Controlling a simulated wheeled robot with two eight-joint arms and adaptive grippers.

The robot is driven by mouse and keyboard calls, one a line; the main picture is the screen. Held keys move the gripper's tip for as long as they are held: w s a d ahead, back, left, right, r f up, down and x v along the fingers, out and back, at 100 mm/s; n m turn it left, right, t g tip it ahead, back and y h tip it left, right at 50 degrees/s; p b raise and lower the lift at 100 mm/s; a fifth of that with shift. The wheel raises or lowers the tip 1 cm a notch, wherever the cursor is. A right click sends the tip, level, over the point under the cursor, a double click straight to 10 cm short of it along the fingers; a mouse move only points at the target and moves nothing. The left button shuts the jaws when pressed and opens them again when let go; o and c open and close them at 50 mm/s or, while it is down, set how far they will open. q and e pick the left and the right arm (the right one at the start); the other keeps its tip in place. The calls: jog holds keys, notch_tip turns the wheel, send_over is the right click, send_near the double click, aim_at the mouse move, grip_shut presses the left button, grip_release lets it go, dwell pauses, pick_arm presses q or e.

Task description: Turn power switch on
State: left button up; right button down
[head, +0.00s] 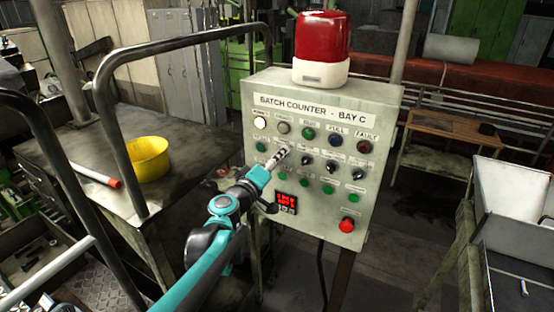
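A grey control box (318,218) marked "BATCH COUNTER - BAY C" stands in the middle of the head view. Its top row has a lit white lamp (261,123) at the left, then grey, green, blue and red ones. Black rotary switches (331,167) sit in the row below. My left gripper (282,154) reaches up to the left part of this switch row and covers part of it. I cannot tell whether it touches a switch, nor whether its fingers are apart. My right gripper is out of view.
A red and white beacon (322,48) tops the box. A red digital display (286,202) and a red push button (347,225) sit low on it. A dark metal table (112,205) with a yellow bowl (148,158) and curved rails (122,150) stand left.

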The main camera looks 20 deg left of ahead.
pick_arm(q)
jog(key=s, duration=1.2)
jog(key=shift+a, duration=0.45)
jog(key=shift+w, duration=0.1)
jog(key=s+d+f+m+g+h+b, duration=0.1)
jog(key=s+d+f+m+g+b, duration=0.1)
jog(key=d+f+b, duration=0.45)
jog(key=s+d+f+m+g+h+b, duration=0.1)
jog(key=s+d+f+m+g+b, duration=0.15)
jog(key=f, duration=0.75)
jog(key=s+d+f+m+g+h+b, duration=0.1)
jog(key=d+f+m+g+b, duration=0.1)
jog(key=d+f+b, duration=0.45)
jog(key=s+a+f+m+g+y+b, duration=0.2)
jog(key=s+f+b, duration=0.3)
jog(key=f, duration=0.6)
jog(key=s+a+f+m+g+y+b, duration=0.2)
jog(key=s+f+b, duration=0.3)
jog(key=f, duration=0.6)
jog(key=shift+y, duration=0.3)
jog(key=shift+s, duration=0.1)
